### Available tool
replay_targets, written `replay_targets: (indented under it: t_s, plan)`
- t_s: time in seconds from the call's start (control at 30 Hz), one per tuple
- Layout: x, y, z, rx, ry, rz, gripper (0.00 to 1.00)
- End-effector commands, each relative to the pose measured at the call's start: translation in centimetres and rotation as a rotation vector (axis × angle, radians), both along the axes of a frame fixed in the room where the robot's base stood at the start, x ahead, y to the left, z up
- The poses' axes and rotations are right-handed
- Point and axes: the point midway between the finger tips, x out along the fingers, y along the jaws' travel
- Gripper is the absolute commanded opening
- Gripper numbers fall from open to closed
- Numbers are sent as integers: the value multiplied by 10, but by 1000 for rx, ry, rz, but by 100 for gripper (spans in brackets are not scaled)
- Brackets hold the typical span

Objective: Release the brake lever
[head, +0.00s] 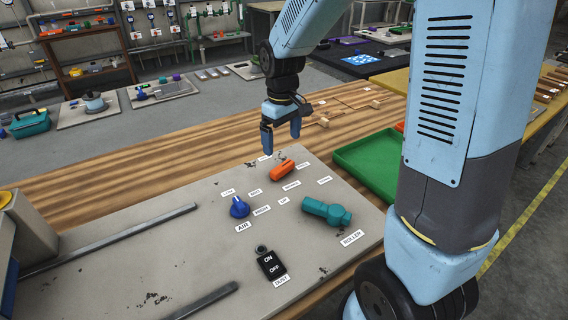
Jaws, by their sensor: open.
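An orange lever (282,171) lies on the grey panel (150,255), near its far edge. Small labels sit around it, too small to read; it is likely the brake lever. My gripper (281,141) hangs above and just beyond the orange lever in the picture. Its two blue fingers point down and are apart, with nothing between them. I cannot tell the exact height of the fingers above the panel. No contact with the lever shows.
The panel also holds a blue AIR knob (239,207), a teal ROLLER handle (327,212) and a black ON/OFF switch (270,263) labelled DUST. Two metal rails (120,237) lie left.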

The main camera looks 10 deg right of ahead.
Motion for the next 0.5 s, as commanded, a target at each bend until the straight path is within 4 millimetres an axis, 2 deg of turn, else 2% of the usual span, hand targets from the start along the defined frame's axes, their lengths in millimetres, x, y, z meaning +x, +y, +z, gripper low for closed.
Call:
replay_targets:
  t_s: [0.03,0.3,0.5]
  plan:
    - [-1,0,-10,-1,5,0,100]
    - [-1,0,-57,-2,4,0,100]
    - [-1,0,-80,0,2,0,100]
